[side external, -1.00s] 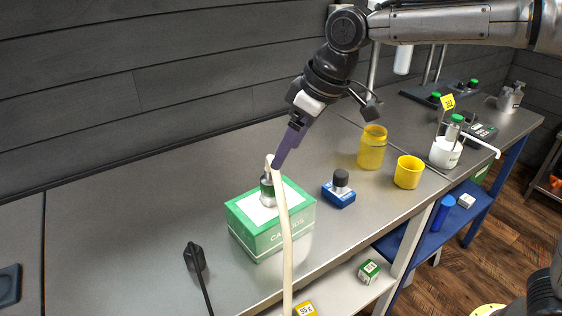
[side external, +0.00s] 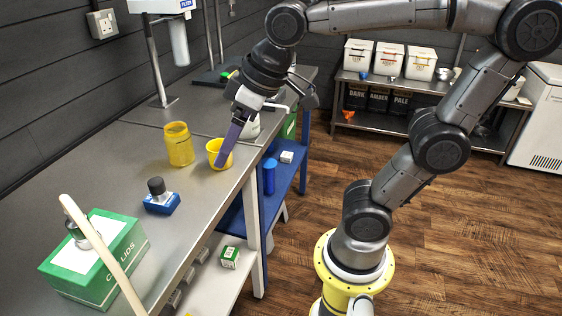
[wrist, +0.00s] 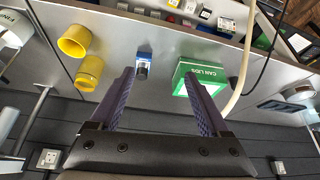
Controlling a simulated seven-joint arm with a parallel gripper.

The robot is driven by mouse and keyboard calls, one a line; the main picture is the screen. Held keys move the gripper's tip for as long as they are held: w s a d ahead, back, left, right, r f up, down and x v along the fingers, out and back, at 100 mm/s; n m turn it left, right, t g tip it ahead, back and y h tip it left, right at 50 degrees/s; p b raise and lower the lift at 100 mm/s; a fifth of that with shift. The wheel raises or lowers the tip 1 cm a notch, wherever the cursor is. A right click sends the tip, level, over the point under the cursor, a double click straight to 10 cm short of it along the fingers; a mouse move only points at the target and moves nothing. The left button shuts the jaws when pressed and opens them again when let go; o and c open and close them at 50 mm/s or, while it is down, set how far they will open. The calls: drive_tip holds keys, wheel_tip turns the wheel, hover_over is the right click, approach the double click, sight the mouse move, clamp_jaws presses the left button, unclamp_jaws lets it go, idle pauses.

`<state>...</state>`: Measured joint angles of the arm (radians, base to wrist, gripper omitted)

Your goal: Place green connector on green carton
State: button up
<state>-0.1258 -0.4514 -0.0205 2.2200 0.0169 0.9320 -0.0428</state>
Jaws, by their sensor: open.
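The green carton (side external: 125,245), a green and white box lettered as can lids, sits on the steel bench at lower left. It also shows in the wrist view (wrist: 207,88), right of centre. A small metallic connector (side external: 75,232) with some green stands on its top, partly hidden by a pale hose; I cannot make it out in the wrist view. My gripper (side external: 222,162) is well away from the carton, with its purple fingers close to the yellow cup in the picture. In the wrist view my gripper (wrist: 158,74) has its fingers wide apart with nothing between them.
A pale hose (side external: 108,262) runs over the carton and down past the bench edge. A blue block with a dark knob (side external: 161,200), a yellow jar (side external: 179,145) and a yellow cup (side external: 214,150) stand along the bench. Some bench between carton and block is clear.

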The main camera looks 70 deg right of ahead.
drive_tip(key=s+d+f+m, duration=0.1)
drive_tip(key=s+d+f, duration=0.2)
drive_tip(key=s+f, duration=0.2)
drive_tip(key=s, duration=0.3)
drive_tip(key=shift+s+d+m+h, duration=0.2)
drive_tip(key=shift+m+h, duration=0.2)
